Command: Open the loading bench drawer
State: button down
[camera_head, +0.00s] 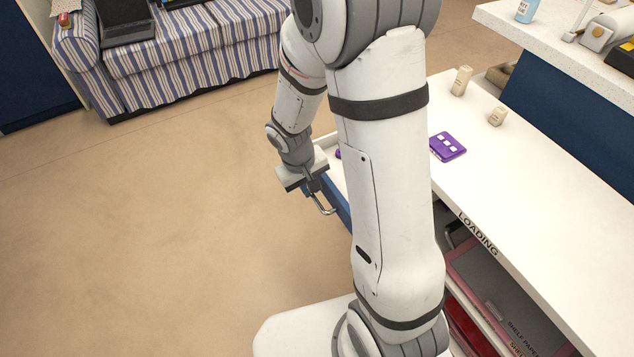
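The loading bench (545,225) has a white top with "LOADING" lettered on its front edge, at the right. Its drawer (337,199) has a blue front and a metal bar handle (325,209). The drawer appears to stand out from the bench to the left, with a pale inside or rim showing behind my wrist. My arm hides most of it. My gripper (312,187) is at the handle's upper end, pointing down. The fingers are small and partly hidden, so I cannot tell whether they grip the handle.
A purple tray-like item (448,147) and two small beige blocks (461,80) (497,116) lie on the bench. Open shelves (490,290) are below it. A striped sofa (190,55) stands at the back left. The floor (150,220) left of the drawer is clear.

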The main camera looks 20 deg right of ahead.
jog(key=shift+w, duration=0.25)
jog(key=c, duration=1.5)
grip_release()
jog(key=shift+r, duration=0.1)
jog(key=r, duration=0.2)
jog(key=a+r+p, duration=0.1)
jog(key=r, duration=0.2)
jog(key=r+p, duration=0.1)
jog(key=r, duration=0.1)
jog(key=shift+s+a+r, duration=0.2)
jog(key=shift+a+r, duration=0.05)
jog(key=s+d+r+p, duration=0.1)
jog(key=s+r+p, duration=0.3)
jog(key=r, duration=0.5)
jog(key=s+d+r+m+t+y+p, duration=0.1)
jog(key=s+r+p, duration=0.4)
jog(key=r, duration=0.5)
jog(key=s+d+r+m+t+y+p, duration=0.1)
jog(key=s+r+p, duration=0.3)
jog(key=r, duration=0.5)
jog(key=shift+s+d+r+p, duration=0.25)
jog(key=shift+d+p, duration=0.35)
jog(key=shift+p, duration=0.25)
